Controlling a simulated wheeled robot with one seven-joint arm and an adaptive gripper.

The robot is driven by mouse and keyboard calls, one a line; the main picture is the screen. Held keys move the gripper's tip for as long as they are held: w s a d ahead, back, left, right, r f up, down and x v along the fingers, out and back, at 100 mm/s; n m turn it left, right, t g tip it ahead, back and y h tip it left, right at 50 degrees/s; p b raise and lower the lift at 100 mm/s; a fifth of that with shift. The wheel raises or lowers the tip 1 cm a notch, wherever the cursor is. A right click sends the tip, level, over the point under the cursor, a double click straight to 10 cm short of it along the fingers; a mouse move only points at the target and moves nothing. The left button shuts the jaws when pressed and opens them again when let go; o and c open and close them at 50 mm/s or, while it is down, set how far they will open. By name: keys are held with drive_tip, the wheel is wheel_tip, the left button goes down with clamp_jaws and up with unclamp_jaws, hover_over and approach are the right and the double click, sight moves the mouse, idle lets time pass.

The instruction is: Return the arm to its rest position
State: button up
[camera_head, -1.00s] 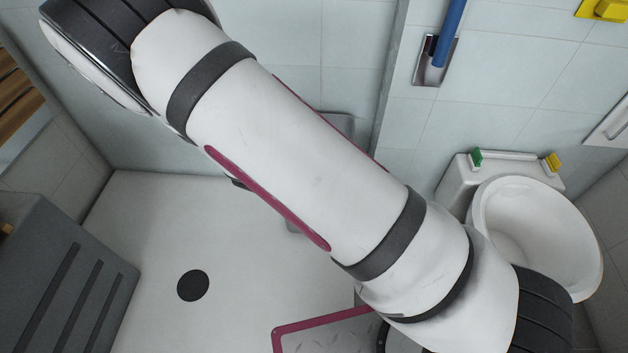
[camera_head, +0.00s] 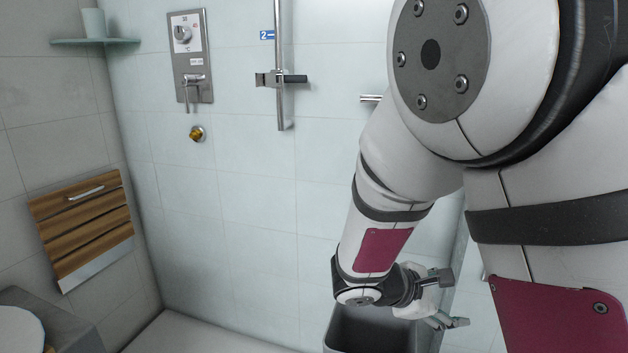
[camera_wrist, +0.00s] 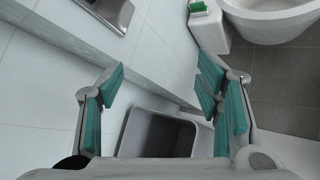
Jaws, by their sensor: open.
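My arm stretches down the right side of the head view, its elbow bent high and close to the camera. My gripper (camera_head: 452,300) is at the lower right of that view, above and beside a grey bin. In the wrist view my gripper (camera_wrist: 165,88) shows two teal-padded fingers spread wide apart with nothing between them. The grey bin (camera_wrist: 158,135) stands below the fingers. The bin also shows in the head view (camera_head: 375,328), partly hidden by my wrist.
A wooden folding seat (camera_head: 82,225), a shower control panel (camera_head: 190,58) and a vertical rail (camera_head: 279,70) are on the walls. A shelf (camera_head: 95,41) holds a cup. The toilet (camera_wrist: 275,20) is at the wrist view's upper right. A grey unit (camera_head: 45,325) stands lower left.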

drive_tip(key=s+d+r+m+g+y, duration=0.25)
drive_tip(key=s+m, duration=0.25)
drive_tip(key=s, duration=0.3)
drive_tip(key=s+d+r+m+g+y, duration=0.15)
drive_tip(key=s+r+m, duration=0.25)
drive_tip(key=s, duration=0.5)
drive_tip(key=s+a+r+m+y, duration=0.1)
drive_tip(key=s+a+m+y, duration=0.2)
drive_tip(key=s+a, duration=0.35)
drive_tip(key=s+a+r+m+y, duration=0.2)
drive_tip(key=s+a+m+y, duration=0.15)
drive_tip(key=s, duration=0.55)
wheel_tip(320, 180, up, 32)
drive_tip(key=t+p, duration=0.4)
drive_tip(key=p, duration=2.6)
drive_tip(key=shift+s+d+n, duration=0.2)
drive_tip(key=shift+n, duration=0.15)
drive_tip(key=shift+f+y, duration=0.15)
drive_tip(key=shift+y, duration=0.1)
drive_tip(key=shift+r, duration=0.6)
